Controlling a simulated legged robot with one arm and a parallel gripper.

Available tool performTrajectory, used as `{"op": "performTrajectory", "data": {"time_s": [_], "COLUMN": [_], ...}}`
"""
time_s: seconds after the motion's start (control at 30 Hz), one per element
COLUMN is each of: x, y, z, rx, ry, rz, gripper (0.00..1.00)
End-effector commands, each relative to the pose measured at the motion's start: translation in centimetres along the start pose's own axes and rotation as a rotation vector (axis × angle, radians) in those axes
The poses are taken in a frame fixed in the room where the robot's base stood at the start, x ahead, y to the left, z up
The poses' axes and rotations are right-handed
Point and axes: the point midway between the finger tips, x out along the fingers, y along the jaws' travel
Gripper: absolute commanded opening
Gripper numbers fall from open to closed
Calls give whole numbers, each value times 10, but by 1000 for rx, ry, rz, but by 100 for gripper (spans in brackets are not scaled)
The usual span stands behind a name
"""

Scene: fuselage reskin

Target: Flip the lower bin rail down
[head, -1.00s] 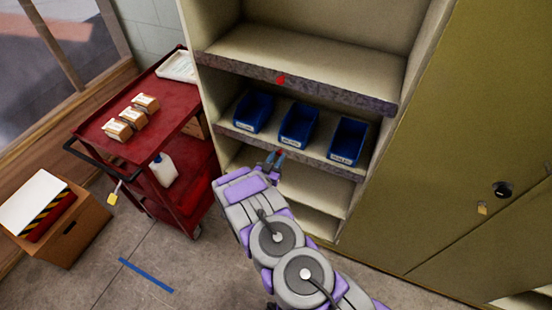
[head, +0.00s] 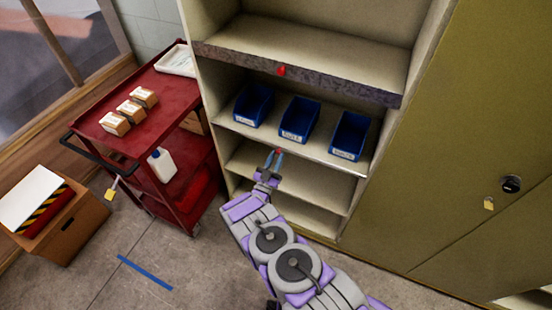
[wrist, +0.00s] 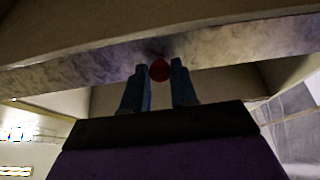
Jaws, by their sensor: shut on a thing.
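The lower bin rail is a mottled grey strip (wrist: 230,48) across the top of the wrist view, with a red knob (wrist: 160,70) on it. In the head view its grey face no longer stands out along the front of the bin shelf (head: 222,118). My gripper (head: 275,153) is just below that shelf's front edge, left of its middle. Its two blue fingers are shut on the red knob, one on each side. Three blue bins (head: 254,104) (head: 300,120) (head: 350,136) sit upright on the shelf.
An upper rail (head: 330,83) with its own red knob (head: 282,70) runs above the bins. A red cart (head: 160,90) stands left of the shelving, and closed olive doors (head: 460,140) are at right. Floor is open at lower left (head: 110,240).

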Motion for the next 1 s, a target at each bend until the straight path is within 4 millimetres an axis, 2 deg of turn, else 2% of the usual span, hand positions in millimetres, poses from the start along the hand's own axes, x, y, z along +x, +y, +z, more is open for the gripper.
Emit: {"op": "performTrajectory", "data": {"time_s": [0.03,0.3,0.77,0.8,1.0], "x": [-4,-4,-5,-5,-4], "y": [-1,-2,-3,-3,-2], "z": [5,5,5,5,5], "rx": [2,3,2,2,1], "ry": [18,100,110,110,110], "rz": [-6,-5,-7,-7,-5], "gripper": [0,0,0,31,50]}}
